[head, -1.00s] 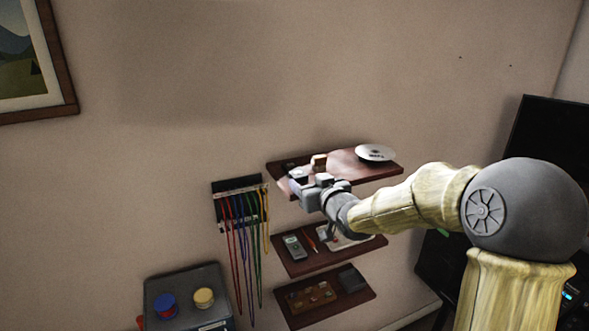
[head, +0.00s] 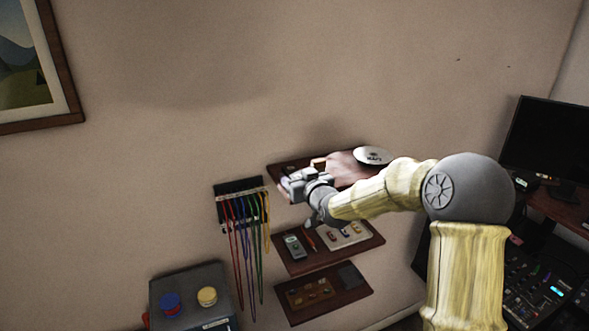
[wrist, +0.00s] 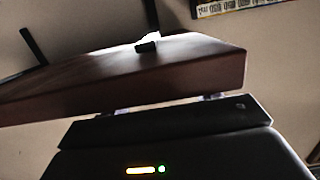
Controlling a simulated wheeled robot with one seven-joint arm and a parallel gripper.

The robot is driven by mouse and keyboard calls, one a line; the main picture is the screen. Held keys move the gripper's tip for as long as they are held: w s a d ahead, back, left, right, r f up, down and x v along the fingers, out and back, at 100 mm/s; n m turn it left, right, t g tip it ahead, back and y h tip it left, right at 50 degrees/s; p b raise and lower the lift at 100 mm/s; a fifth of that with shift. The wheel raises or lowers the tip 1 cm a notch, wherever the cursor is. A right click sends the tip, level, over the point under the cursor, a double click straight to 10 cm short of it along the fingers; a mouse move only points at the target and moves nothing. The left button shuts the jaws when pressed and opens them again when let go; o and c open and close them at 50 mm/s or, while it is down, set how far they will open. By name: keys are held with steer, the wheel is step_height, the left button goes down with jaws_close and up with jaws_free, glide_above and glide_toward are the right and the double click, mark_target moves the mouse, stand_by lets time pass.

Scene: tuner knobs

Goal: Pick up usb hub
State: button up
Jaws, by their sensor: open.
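My gripper (head: 288,188) is open at the front left edge of the top wall shelf (head: 345,172). Nothing shows between its fingers. In the wrist view the brown shelf (wrist: 190,77) lies just beyond my gripper's dark body, its front edge facing me. A small dark object (wrist: 146,46) lies on that shelf near its front edge; I cannot tell whether it is the usb hub. A small tan block (head: 318,162) is on the shelf behind my gripper in the head view. My gripper hides part of the shelf's left end.
A white round dish (head: 372,155) is on the top shelf's right. Colored cables (head: 240,225) hang from a rack at left. Lower shelves hold a grey handheld device (head: 294,247) and small parts. A grey box (head: 190,285) with two round lids is at lower left.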

mark_target(296, 175)
steer(key=shift+w+a+f, duration=0.1)
steer(key=shift+w+a, duration=0.1)
steer(key=shift+w, duration=0.3)
steer(key=c, duration=1.1)
step_height(296, 175, up, 10)
steer(key=b, duration=0.3)
